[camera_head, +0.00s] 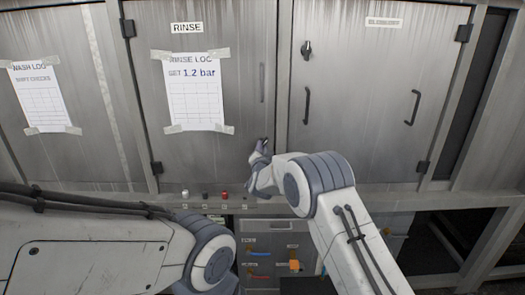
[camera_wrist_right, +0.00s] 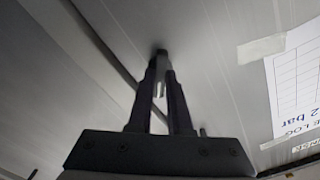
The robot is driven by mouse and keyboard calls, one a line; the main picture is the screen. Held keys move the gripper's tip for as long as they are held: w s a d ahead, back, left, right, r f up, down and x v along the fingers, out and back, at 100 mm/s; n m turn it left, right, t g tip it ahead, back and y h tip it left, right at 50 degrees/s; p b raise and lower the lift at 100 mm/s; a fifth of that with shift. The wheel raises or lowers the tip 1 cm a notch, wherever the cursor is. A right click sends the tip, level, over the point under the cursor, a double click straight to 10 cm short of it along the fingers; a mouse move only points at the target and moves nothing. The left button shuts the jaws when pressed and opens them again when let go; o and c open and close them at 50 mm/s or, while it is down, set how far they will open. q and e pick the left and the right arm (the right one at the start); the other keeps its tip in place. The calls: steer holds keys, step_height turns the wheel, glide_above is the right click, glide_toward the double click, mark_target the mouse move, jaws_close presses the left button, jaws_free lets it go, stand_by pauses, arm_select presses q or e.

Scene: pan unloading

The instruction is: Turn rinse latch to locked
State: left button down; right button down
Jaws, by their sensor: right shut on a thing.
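The rinse door (camera_head: 215,110) is a grey metal panel labelled RINSE and looks closed. My right gripper (camera_head: 262,146) is at the lower right part of this door, near its edge. In the right wrist view, its two dark fingers (camera_wrist_right: 163,75) reach up to the panel and are shut on a small dark piece, the rinse latch (camera_wrist_right: 160,52). The fingers cover most of the latch, so I cannot tell its angle. In the head view the gripper hides it. My left arm shows at the lower left, but its gripper is not visible.
A rinse log sheet (camera_head: 195,95) is taped to the door. The door to the right has a black latch (camera_head: 306,49) and black handles (camera_head: 413,107). Small knobs (camera_head: 224,195) line the ledge below. A grey drawer unit (camera_head: 262,233) stands underneath.

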steer(key=shift+f+n+p, duration=0.1)
steer(key=shift+n+p, duration=0.2)
steer(key=shift+n, duration=3.3)
steer(key=c, duration=0.8)
jaws_free()
steer(key=shift+c, duration=0.2)
steer(key=s+b, duration=0.1)
steer(key=s, duration=0.9)
steer(key=shift+s, duration=0.25)
